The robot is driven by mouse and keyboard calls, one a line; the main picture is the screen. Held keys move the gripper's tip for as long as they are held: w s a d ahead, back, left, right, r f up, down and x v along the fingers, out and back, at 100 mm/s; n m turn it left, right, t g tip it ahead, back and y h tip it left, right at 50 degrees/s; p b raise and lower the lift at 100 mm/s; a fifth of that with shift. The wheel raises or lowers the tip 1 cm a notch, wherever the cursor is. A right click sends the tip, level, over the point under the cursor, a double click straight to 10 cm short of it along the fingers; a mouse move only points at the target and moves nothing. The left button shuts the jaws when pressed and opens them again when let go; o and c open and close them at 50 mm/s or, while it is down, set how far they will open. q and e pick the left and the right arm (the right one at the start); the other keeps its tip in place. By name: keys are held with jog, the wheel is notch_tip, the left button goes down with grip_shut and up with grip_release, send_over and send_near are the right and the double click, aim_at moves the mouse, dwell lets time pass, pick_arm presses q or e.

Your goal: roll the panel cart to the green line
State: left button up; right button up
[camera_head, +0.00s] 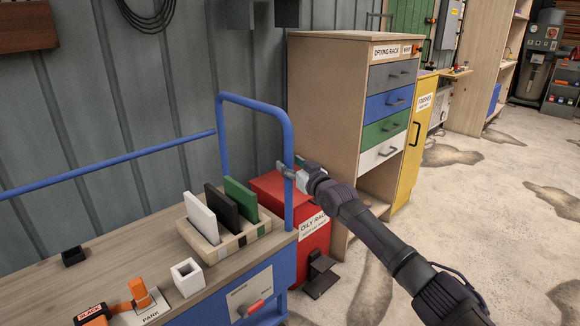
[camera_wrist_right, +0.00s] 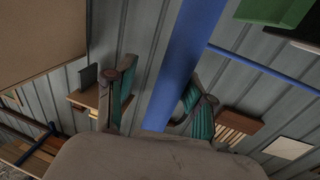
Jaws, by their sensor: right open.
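The panel cart has a wooden top (camera_head: 125,238), blue rails and a blue arched handle (camera_head: 223,125) at its right end. Its right handle post (camera_head: 289,205) stands upright beside a red bin. My right gripper (camera_head: 290,169) is at this post, its arm coming in from the lower right. In the right wrist view the blue post (camera_wrist_right: 188,55) runs between the two teal-padded fingers of the open gripper (camera_wrist_right: 162,108); whether they touch it I cannot tell. An orange lever (camera_head: 139,292) stands at the cart's PARK label. No green line is in view, nor is my left gripper.
Three panels, white (camera_head: 200,217), black and green, stand in a slotted block on the cart. The red oily-rag bin (camera_head: 314,240) and the drying rack (camera_head: 322,95) stand close on the right. A corrugated wall runs behind. Stained floor (camera_head: 480,220) lies open at right.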

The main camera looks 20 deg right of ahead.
jog(key=shift+s+a, duration=0.1)
jog(key=shift+a, duration=0.1)
jog(key=shift+s+f, duration=0.15)
jog(key=shift+s, duration=0.15)
jog(key=s+d, duration=0.2)
jog(key=s, duration=0.9)
